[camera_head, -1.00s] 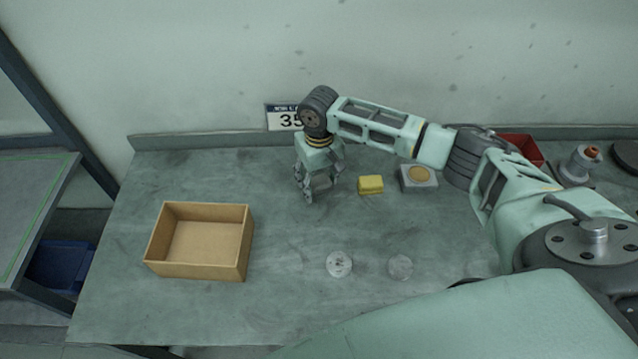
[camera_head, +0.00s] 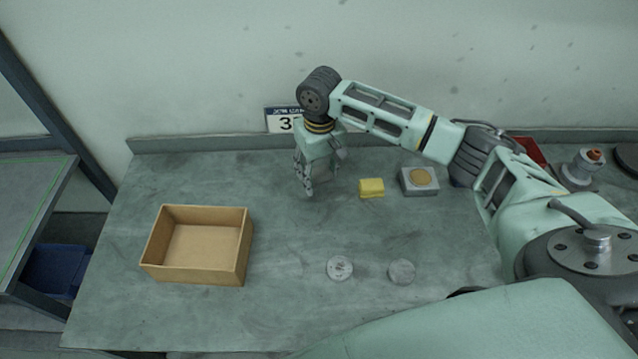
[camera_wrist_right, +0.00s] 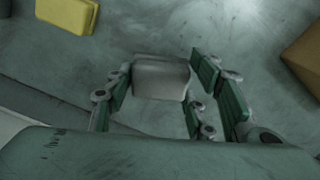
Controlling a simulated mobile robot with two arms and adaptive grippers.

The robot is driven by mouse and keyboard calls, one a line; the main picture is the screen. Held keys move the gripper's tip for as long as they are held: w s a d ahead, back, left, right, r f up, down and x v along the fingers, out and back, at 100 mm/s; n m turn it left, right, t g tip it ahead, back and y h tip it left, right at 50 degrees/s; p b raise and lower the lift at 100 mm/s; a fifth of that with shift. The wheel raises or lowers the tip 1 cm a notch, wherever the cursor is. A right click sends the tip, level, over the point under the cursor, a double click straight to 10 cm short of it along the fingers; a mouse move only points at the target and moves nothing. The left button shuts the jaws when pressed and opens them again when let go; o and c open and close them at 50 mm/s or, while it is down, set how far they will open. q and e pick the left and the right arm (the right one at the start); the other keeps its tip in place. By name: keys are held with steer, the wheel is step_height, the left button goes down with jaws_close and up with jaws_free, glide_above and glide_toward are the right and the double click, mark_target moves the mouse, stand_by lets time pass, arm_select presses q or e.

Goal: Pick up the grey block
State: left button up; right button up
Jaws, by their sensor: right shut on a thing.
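The grey block (camera_wrist_right: 160,78) shows in the right wrist view between the fingers of my right gripper (camera_wrist_right: 160,84), which is shut on it. In the head view my right gripper (camera_head: 319,186) hangs pointing down over the back middle of the table, left of a yellow block (camera_head: 371,188). The grey block is hard to make out there, hidden by the fingers. I cannot tell its exact height above the table. My left gripper is not in view.
An open cardboard box (camera_head: 197,246) stands at the table's left. Two round grey discs, one of them here (camera_head: 340,268), lie at the front middle. The table (camera_head: 285,300) is clear between box and discs.

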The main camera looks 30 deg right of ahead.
steer(key=s+d+r+b, duration=0.2)
steer(key=s+d+r, duration=0.4)
steer(key=s, duration=0.3)
steer(key=shift+s+d+r, duration=0.2)
steer(key=shift+s+r, duration=0.1)
steer(key=shift+s, duration=0.05)
